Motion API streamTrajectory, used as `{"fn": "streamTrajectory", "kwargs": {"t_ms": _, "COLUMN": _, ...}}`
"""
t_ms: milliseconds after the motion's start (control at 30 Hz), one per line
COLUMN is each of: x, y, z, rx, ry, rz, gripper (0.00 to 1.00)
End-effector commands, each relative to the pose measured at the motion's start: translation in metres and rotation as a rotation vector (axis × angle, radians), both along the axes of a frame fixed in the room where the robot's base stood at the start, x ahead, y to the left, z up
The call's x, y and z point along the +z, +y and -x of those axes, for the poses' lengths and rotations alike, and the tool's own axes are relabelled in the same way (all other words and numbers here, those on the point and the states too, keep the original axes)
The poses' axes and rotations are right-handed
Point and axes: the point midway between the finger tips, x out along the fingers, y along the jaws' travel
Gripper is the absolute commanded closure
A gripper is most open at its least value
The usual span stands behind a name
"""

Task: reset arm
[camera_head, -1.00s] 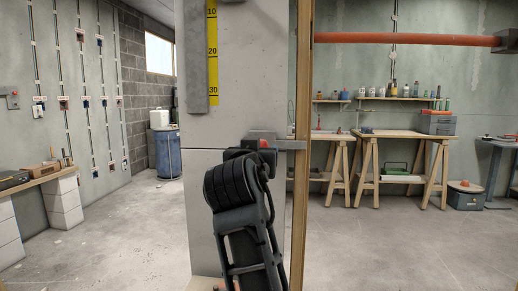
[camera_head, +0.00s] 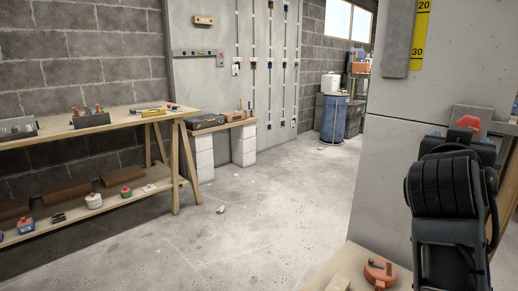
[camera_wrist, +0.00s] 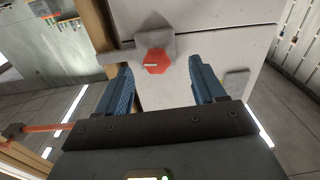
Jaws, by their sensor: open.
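My gripper (camera_wrist: 160,77) is open in the wrist view, with its two blue ribbed fingers apart. A red hexagonal knob (camera_wrist: 156,61) with a small white mark sits on a grey bracket (camera_wrist: 150,36), showing in the gap between the fingertips. I cannot tell how far beyond the tips it is. In the head view the red knob (camera_head: 468,123) shows at the right, just above my dark arm, on its grey bracket (camera_head: 484,113) by the concrete pillar (camera_head: 390,190).
An orange device (camera_head: 380,272) lies on a pale surface below the pillar. A wooden workbench (camera_head: 100,128) with a lower shelf stands at the left. A low bench (camera_head: 225,125) on white blocks stands behind it. A blue barrel (camera_head: 332,118) stands further back.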

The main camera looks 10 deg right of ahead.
Motion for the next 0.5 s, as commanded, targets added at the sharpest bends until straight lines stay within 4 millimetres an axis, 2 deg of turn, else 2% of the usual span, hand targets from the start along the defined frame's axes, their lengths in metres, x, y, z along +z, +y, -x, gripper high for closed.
{"fn": "streamTrajectory", "kwargs": {"t_ms": 33, "x": -0.017, "y": 0.004, "z": 0.002, "rx": 0.027, "ry": 0.027, "rz": 0.020, "gripper": 0.31}}
{"fn": "streamTrajectory", "kwargs": {"t_ms": 267, "x": -0.099, "y": 0.033, "z": 0.023, "rx": 0.216, "ry": 0.133, "rz": 0.118, "gripper": 0.31}}
{"fn": "streamTrajectory", "kwargs": {"t_ms": 500, "x": -0.177, "y": 0.068, "z": 0.069, "rx": 0.415, "ry": 0.219, "rz": 0.168, "gripper": 0.31}}
